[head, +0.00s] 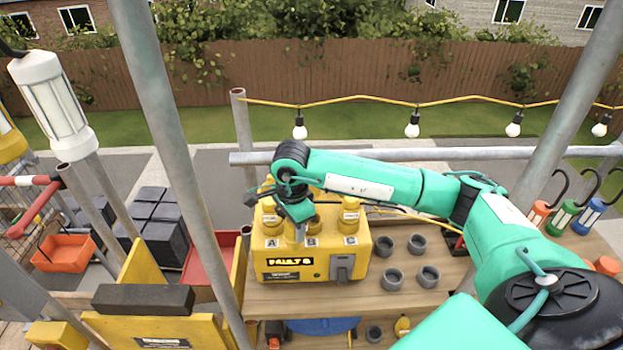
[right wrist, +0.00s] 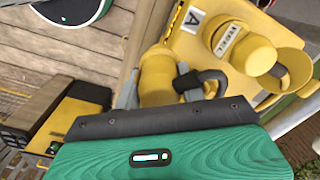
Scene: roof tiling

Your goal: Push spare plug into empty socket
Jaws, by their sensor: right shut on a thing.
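A yellow box (head: 283,267) with a dark display and labels A, B and C stands on the wooden bench. Yellow plugs stand at A (head: 269,218) and C (head: 349,217). My right gripper (head: 299,232) is over the front of the box, between A and B. In the right wrist view its fingers (right wrist: 160,92) are shut on a yellow plug (right wrist: 157,72). Label A and another yellow plug (right wrist: 238,45) are close beside it. The gripper partly covers the area at B, so I cannot tell whether the held plug touches a socket. My left gripper is not in view.
Several grey round cups (head: 392,279) stand right of the box. Coloured lanterns (head: 563,216) stand at the far right. A metal rail (head: 440,154) and poles (head: 165,110) frame the bench. A red tray (head: 206,260) and black stacks (head: 165,240) are at left.

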